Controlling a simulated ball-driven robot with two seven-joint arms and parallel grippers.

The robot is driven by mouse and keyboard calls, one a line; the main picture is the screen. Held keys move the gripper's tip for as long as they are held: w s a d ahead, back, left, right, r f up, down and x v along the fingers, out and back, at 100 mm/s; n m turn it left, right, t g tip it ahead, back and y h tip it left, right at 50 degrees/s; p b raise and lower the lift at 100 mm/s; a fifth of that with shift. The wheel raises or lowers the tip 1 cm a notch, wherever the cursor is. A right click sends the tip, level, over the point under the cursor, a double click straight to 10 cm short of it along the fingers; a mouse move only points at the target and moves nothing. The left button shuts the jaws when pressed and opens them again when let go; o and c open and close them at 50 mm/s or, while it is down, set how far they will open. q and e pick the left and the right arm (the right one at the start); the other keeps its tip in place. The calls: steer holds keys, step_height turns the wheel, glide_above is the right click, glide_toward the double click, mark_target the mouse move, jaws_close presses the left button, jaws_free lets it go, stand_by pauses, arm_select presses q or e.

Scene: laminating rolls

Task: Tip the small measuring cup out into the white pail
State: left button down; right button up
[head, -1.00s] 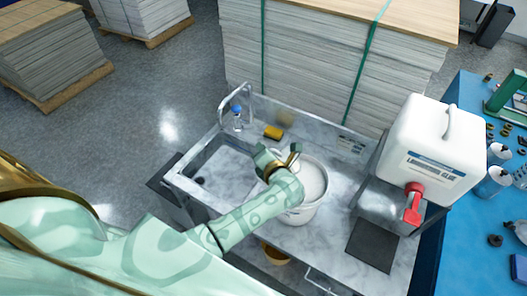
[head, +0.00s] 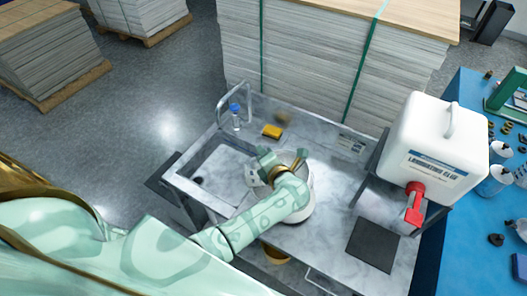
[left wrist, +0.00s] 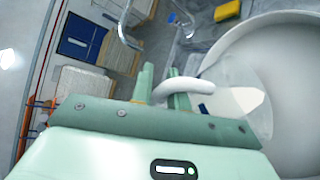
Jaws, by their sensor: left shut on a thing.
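The white pail (head: 312,188) stands on the grey marbled worktop right of the sink, partly hidden by my left arm. In the left wrist view its wide round opening (left wrist: 296,85) fills the right side. My left gripper (head: 284,160) is over the pail's left rim. In the left wrist view the gripper (left wrist: 162,88) is shut on the curved white handle of the small measuring cup (left wrist: 184,87). A pale part to its right, over the pail, seems to be the cup's body, tilted. Its contents cannot be made out. My right gripper is out of view.
The sink (head: 215,170) with a tap lies left of the pail. A blue-capped bottle (head: 236,118) and a yellow sponge (head: 272,131) stand behind. A white glue container (head: 437,150) with a red tap and a dark mat (head: 373,246) are to the right.

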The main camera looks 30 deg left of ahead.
arm_select(q)
steer(key=shift+f, duration=0.1)
steer(key=shift+d+r, duration=0.15)
steer(key=shift+r, duration=0.1)
steer(key=shift+w+d+r+p, duration=0.4)
steer(key=shift+d+r, duration=0.15)
steer(key=shift+r, duration=0.2)
steer(key=shift+w+d+r, duration=0.2)
steer(key=shift+w+r, duration=0.3)
steer(key=shift+r, duration=0.15)
steer(key=shift+w+d+r+p, duration=0.25)
steer(key=shift+d+r, duration=0.15)
steer(key=shift+r, duration=0.1)
steer(key=shift+w+d+r+p, duration=0.25)
steer(key=shift+d+r, duration=0.1)
steer(key=shift+r, duration=0.1)
